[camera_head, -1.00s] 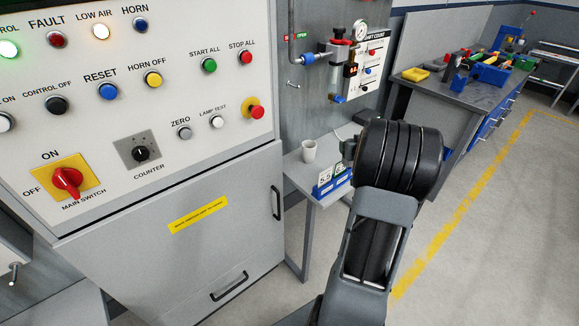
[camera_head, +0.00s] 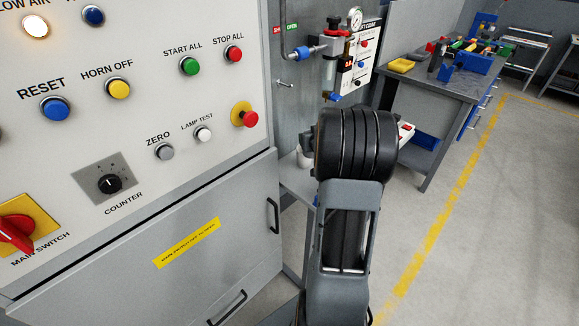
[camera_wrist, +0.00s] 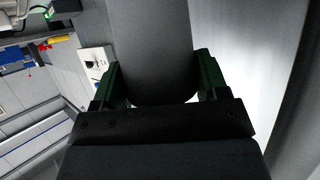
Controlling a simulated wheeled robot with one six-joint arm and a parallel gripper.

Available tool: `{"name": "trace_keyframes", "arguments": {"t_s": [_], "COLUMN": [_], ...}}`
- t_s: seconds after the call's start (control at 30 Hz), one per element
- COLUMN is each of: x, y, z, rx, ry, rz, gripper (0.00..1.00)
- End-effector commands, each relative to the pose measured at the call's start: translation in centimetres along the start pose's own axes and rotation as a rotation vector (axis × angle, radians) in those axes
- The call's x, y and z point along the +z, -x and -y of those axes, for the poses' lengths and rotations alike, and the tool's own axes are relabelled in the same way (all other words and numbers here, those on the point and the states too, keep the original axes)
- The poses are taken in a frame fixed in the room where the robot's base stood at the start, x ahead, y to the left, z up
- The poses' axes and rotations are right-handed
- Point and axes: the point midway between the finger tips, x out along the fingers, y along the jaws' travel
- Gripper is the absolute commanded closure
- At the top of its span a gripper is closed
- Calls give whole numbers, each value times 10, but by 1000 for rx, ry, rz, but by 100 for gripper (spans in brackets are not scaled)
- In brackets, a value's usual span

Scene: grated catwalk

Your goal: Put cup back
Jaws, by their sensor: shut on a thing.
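A white cup (camera_head: 303,157) stands on the small grey table beside the control cabinet in the head view, partly hidden by my arm. My gripper is hidden behind my arm there. In the wrist view my gripper (camera_wrist: 160,92) is shut, with its green-sided fingers on both sides of a smooth, dark grey, rounded cylinder (camera_wrist: 155,45). The cylinder runs out of the top of the picture. It lies in shade, and I cannot tell from its visible part whether it is a cup.
The control cabinet (camera_head: 190,210) fills the left, close to my arm. The small table (camera_head: 298,182) stands just past it. The floor (camera_head: 480,230) on the right is clear.

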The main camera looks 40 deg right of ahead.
Motion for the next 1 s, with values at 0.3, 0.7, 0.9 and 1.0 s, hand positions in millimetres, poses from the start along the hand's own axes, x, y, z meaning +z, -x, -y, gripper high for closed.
{"name": "trace_keyframes", "arguments": {"t_s": [0.3,0.7,0.9,1.0], "x": [40,61,81,85], "y": [-31,-46,-56,-58], "z": [53,74,72,72], "rx": [-1,2,5,5], "ry": [-1,-2,-2,-2], "rz": [4,4,3,2], "gripper": [59,59,59,59]}}
